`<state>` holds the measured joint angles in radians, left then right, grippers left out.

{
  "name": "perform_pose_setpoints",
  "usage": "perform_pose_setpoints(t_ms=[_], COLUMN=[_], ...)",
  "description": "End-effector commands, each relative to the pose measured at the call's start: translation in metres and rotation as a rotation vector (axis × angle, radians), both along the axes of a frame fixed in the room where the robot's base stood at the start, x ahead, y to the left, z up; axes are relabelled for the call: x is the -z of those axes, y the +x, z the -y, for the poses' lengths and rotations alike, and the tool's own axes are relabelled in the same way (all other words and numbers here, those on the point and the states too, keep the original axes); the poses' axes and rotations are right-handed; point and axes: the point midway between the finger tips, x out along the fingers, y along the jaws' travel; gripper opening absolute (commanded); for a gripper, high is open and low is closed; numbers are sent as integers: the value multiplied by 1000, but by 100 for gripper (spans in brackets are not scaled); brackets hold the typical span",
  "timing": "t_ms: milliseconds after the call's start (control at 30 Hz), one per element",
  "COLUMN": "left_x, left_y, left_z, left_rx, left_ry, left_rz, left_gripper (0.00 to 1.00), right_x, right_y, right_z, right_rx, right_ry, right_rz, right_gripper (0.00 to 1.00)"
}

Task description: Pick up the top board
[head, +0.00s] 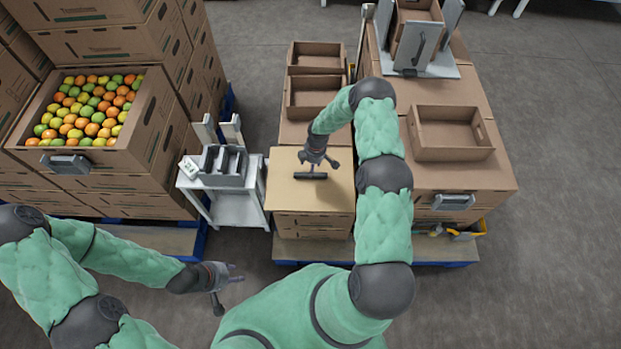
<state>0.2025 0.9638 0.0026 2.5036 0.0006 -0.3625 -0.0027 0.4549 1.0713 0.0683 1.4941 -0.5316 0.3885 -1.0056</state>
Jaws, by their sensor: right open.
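The top board (285,193) is a flat tan sheet. It lies on a stack of cardboard boxes in the middle of the head view. A dark bar, like a handle (311,176), sits on the board near its middle. My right gripper (319,164) is open with its fingers spread, pointing down just above the bar. I cannot tell whether it touches the bar or the board. My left gripper (229,289) is open and empty, low over the floor, in front of the stack and apart from the board.
A small white stand (236,207) with a grey holder (225,165) stands left of the board. A carton of tomatoes (150,110) tops stacked boxes at left. Open trays (317,97) lie behind the board; another tray (450,135) is at right. The front floor is clear.

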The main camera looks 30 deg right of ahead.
Motion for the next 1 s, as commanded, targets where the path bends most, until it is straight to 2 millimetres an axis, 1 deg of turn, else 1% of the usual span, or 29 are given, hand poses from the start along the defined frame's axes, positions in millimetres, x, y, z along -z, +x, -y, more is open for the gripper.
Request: perform_pose_setpoints(t_ms=[33, 200, 300, 400, 567, 600, 633, 667, 700, 767, 800, 833, 1000], left_x=[4, 15, 19, 20, 19, 19, 19, 19, 19, 19, 19, 19, 19], left_y=[0, 0, 0, 0, 0, 0, 0, 0, 0, 0, 0, 0, 0], left_z=[0, 0, 0, 0, 0, 0, 0, 0, 0, 0, 0, 0, 0], left_rx=[0, 0, 0, 0, 0, 0, 0, 0, 0, 0, 0, 0, 0], left_ry=[0, 0, 0, 0, 0, 0, 0, 0, 0, 0, 0, 0, 0], left_rz=[0, 1, 1, 0, 1, 1, 1, 1, 1, 1, 1, 1, 1], left_gripper=[40, 40, 40, 40, 40, 40, 40, 40, 40, 40, 40, 40, 40], right_x=[8, 32, 45, 49, 48, 48, 48, 48, 48, 48, 48, 48, 47], right_y=[-2, -6, -5, -4, -4, -4, -4, -4, -4, -4, -4, -4, -4], right_z=[0, 0, -2, -2, -2, -2, -2, -3, -3, -3, -3, -3, -3], right_rx=[0, 1, 0, 0, 1, 1, 1, 1, 1, 1, 1, 1, 1], right_ry=[2, 2, 1, 1, 1, 1, 1, 1, 1, 1, 1, 1, 1], right_rz=[-3, -3, -2, -1, -1, -1, -1, -1, -1, 0, 0, 0, 0], right_gripper=[61, 61, 61, 61, 61, 58, 50, 41, 30, 13, 2, 0, 0])
